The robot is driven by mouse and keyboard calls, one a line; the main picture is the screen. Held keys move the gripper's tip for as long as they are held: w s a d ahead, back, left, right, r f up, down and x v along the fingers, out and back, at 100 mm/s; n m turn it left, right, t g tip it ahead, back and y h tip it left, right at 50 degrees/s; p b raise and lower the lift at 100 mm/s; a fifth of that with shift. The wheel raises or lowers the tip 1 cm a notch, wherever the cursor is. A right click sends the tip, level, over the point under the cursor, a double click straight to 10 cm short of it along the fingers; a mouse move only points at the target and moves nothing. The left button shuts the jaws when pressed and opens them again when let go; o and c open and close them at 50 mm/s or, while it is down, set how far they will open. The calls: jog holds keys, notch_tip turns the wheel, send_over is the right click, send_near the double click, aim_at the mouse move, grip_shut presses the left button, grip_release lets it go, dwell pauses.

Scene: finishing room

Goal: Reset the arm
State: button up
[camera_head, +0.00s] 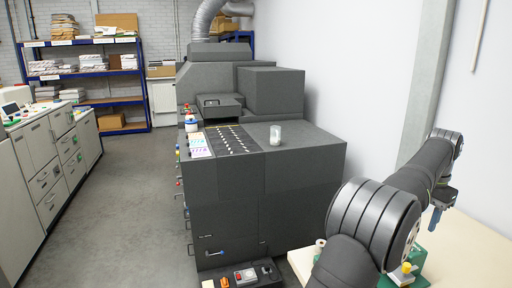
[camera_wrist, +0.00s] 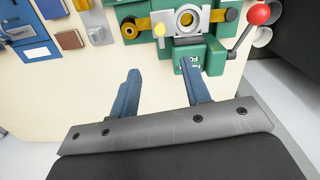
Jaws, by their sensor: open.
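My gripper (camera_wrist: 160,88) shows in the wrist view with its two blue fingers spread apart and nothing between them. It is over a cream table (camera_wrist: 85,105). A green machine (camera_wrist: 188,58) with a brass-coloured ring and a red-knobbed lever stands just beyond the fingertips; I cannot tell whether the right finger touches it. In the head view my gripper (camera_head: 434,218) is at the right, with a blue finger pointing down over the table. The green machine (camera_head: 416,283) is partly hidden behind my arm there.
A large dark grey machine (camera_head: 225,210) stands left of the table, with a clear cup (camera_head: 275,134) on top. In the wrist view, a brown block (camera_wrist: 67,40) and blue pieces lie at the table's upper left. A white wall (camera_head: 335,75) rises behind. Open floor (camera_head: 130,215) lies further left.

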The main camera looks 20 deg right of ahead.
aim_at(407, 265)
notch_tip(407, 265, down, 16)
jog(key=shift+f, duration=0.25)
jog(key=shift+r+n, duration=0.15)
jog(key=shift+n, duration=0.75)
jog(key=n, duration=1)
jog(key=shift+n, duration=2.1)
